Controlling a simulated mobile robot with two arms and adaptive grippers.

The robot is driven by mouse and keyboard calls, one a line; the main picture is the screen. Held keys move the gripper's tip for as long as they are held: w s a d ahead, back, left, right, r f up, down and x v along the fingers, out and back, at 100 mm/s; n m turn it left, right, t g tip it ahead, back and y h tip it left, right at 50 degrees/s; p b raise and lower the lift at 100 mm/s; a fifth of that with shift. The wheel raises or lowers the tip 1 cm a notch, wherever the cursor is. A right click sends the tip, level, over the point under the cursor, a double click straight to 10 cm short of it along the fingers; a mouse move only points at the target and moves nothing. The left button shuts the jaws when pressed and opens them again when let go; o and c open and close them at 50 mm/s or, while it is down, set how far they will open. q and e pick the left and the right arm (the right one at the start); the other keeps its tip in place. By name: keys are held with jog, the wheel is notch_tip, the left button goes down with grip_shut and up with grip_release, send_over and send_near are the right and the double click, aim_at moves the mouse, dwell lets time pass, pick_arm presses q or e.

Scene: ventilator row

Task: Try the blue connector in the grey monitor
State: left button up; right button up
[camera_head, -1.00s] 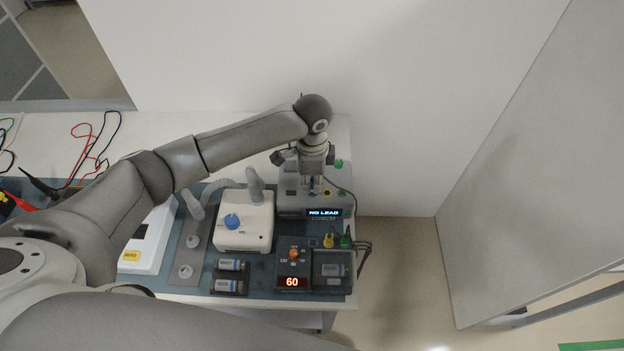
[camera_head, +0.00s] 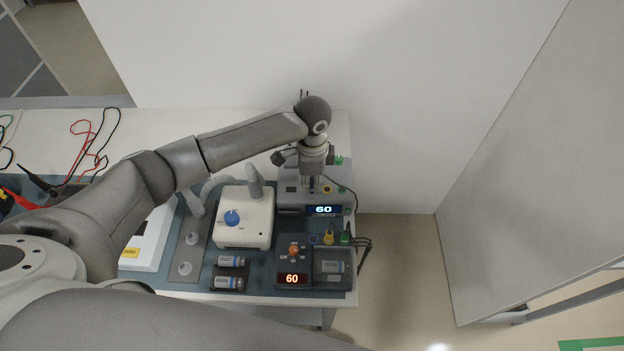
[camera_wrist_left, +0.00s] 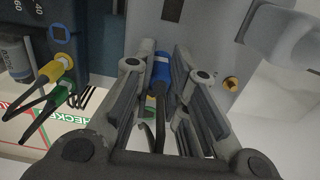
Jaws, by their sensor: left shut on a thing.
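The grey monitor (camera_head: 290,200) stands at the back right of the bench, and its display (camera_head: 323,210) reads 60. My left gripper (camera_head: 312,188) is at the monitor's top face. In the left wrist view my left gripper (camera_wrist_left: 162,85) is shut on the blue connector (camera_wrist_left: 161,68), with its dark cable running down between the fingers. The connector's front end is against the monitor's face (camera_wrist_left: 185,50); how deep it sits is hidden. My right gripper is not in view.
A dark box (camera_head: 293,253) with an orange knob and a red 60 display stands in front of the monitor. Yellow (camera_wrist_left: 50,70) and green (camera_wrist_left: 58,95) connectors are plugged at its edge. A white unit (camera_head: 245,230) with a blue knob stands to the left.

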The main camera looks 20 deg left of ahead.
pick_arm(q)
jog(key=o, duration=0.9)
jog(key=shift+c, duration=0.2)
